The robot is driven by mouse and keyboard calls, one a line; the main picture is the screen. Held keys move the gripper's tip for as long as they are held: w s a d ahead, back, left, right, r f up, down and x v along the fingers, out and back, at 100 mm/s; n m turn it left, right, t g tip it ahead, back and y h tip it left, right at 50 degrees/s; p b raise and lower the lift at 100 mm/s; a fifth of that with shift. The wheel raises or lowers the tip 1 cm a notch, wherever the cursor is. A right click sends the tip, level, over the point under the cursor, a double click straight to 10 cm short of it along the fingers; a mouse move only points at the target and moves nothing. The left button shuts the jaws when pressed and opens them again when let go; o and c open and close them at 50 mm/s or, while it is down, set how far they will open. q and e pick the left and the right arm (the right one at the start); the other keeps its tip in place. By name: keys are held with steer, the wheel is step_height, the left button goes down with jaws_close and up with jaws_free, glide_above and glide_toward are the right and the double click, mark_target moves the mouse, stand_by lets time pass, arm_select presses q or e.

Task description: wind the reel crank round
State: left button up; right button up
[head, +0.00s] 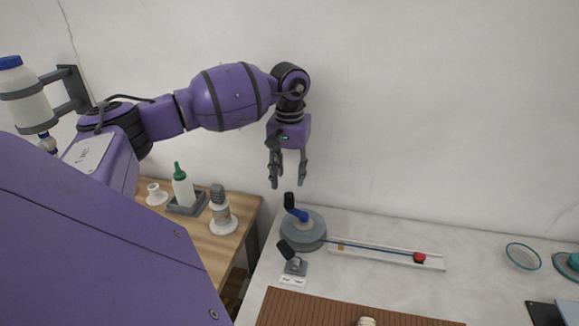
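The reel (312,235) is a grey round drum on the light table at its left part. Its blue crank arm (298,214) lies on top and carries an upright black handle (289,201) at its left end. My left gripper (288,184) points down just above the handle. Its two fingers are apart with nothing between them, and they do not appear to touch the handle. My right gripper is out of view.
A black-knobbed lever (293,265) stands close in front of the reel, with a label before it. A brown ribbed mat (300,305) lies at the front. A wooden table (200,240) at left holds a green-capped bottle (183,188). Teal rings (523,256) lie at far right.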

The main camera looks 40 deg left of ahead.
mark_target(289, 194)
arm_select(q)
steer(key=shift+s+f, duration=0.15)
steer(key=shift+f, duration=2.65)
steer(key=shift+r, duration=0.1)
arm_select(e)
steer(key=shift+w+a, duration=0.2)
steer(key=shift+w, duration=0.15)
arm_select(q)
steer(key=shift+b, duration=0.3)
steer(key=shift+f, duration=0.3)
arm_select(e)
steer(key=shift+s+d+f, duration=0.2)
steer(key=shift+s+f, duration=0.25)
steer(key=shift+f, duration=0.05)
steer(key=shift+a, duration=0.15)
arm_select(q)
steer(key=shift+b, duration=0.4)
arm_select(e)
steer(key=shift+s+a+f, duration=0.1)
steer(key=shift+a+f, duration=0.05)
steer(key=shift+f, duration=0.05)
arm_select(q)
steer(key=shift+c, duration=0.4)
